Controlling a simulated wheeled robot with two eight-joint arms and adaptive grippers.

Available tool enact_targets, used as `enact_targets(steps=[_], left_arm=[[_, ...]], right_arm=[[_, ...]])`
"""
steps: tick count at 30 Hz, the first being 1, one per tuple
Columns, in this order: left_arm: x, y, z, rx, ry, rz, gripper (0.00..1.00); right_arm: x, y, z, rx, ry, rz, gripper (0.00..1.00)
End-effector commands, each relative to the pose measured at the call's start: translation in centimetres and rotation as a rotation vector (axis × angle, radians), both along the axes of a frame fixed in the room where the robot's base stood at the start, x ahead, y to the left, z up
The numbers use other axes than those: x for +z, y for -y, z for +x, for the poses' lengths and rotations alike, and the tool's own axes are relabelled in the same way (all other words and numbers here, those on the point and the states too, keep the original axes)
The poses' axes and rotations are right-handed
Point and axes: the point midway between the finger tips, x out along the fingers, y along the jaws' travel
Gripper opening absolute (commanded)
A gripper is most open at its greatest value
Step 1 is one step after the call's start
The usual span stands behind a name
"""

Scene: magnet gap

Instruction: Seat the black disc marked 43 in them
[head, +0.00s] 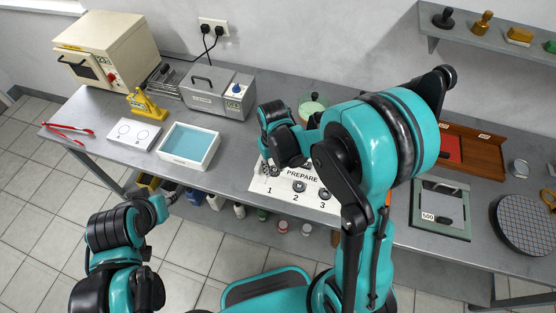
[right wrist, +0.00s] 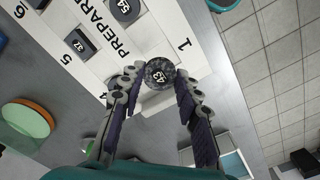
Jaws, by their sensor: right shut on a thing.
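The dark disc marked 43 (right wrist: 159,74) is between the fingertips of my right gripper (right wrist: 158,80), which is shut on it. The disc is by the number 1 on the white PREPARE sheet (right wrist: 170,30); I cannot tell whether it touches the sheet. In the head view my right gripper (head: 270,171) is over the sheet's left end, and the arm hides part of the sheet. My left gripper (head: 167,199) is low in front of the bench, and its fingers are too small to read. A white block with two round marks (head: 135,133) lies left on the bench.
Other dark pieces, at number 2 (head: 299,186) and number 3 (head: 324,195), lie on the sheet. A white tray with a blue inside (head: 216,154), a yellow tool (head: 146,106) and a grey metal box (head: 215,94) stand left. A green-topped round thing (head: 312,108) is behind.

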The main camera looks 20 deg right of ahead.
Motion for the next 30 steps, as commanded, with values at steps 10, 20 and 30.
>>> enact_targets(steps=[10, 20, 30], left_arm=[[0.0, 0.0, 0.0, 0.000, 0.000, 0.000, 0.34], [-0.7, 0.0, 0.0, 0.000, 0.000, 0.000, 0.34], [-3.1, 0.0, 0.0, 0.000, 0.000, 0.000, 0.34]], right_arm=[[0.0, -0.1, -0.1, 0.005, 0.000, 0.000, 0.00], [-0.5, -0.1, -0.1, 0.005, 0.000, 0.000, 0.00], [-3.2, -0.1, -0.1, 0.005, 0.000, 0.000, 0.00]])
